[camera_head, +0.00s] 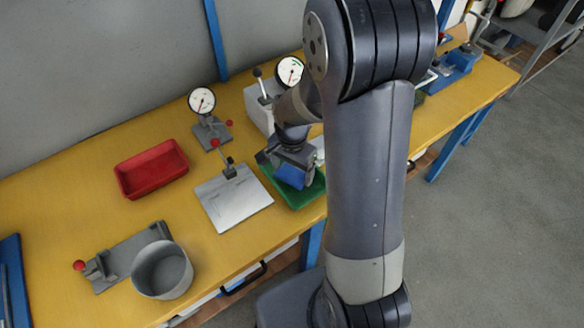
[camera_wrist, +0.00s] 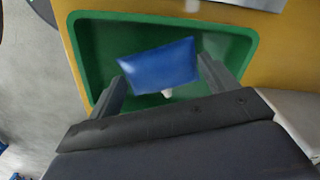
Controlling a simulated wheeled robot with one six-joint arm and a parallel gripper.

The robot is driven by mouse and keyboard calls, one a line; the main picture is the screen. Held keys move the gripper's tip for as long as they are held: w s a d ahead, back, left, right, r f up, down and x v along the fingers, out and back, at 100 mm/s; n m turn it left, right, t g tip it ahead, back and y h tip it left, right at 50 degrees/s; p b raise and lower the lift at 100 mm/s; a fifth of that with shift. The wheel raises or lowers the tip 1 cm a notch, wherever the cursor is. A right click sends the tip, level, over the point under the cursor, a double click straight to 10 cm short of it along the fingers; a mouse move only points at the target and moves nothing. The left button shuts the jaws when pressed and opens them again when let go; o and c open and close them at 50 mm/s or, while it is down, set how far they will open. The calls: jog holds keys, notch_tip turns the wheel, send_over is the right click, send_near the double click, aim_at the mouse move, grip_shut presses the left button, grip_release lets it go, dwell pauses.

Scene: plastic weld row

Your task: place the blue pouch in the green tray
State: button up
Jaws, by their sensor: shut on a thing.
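The blue pouch (camera_wrist: 160,66) is between the two fingers of my gripper (camera_wrist: 163,90) in the wrist view, and the fingers are shut on it. The green tray (camera_wrist: 88,50) lies behind and below the pouch in that view, its walls showing around it. In the head view the pouch (camera_head: 290,175) is under my gripper (camera_head: 288,163), over the green tray (camera_head: 310,196) on the yellow bench. My arm hides the tray's right part. I cannot tell whether the pouch touches the tray floor. A small pale thing (camera_wrist: 167,93) shows just below the pouch in the wrist view.
A metal plate (camera_head: 234,200) with a clamp lies left of the green tray. A red tray (camera_head: 151,168), a grey pot (camera_head: 162,270) and a dial gauge (camera_head: 202,101) stand further left. The tray is near the front edge of the yellow bench (camera_head: 90,225).

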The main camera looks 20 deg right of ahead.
aim_at(292, 172)
jog(key=o, duration=0.9)
jog(key=shift+f, duration=0.1)
notch_tip(292, 172, up, 12)
jog(key=shift+p, duration=0.35)
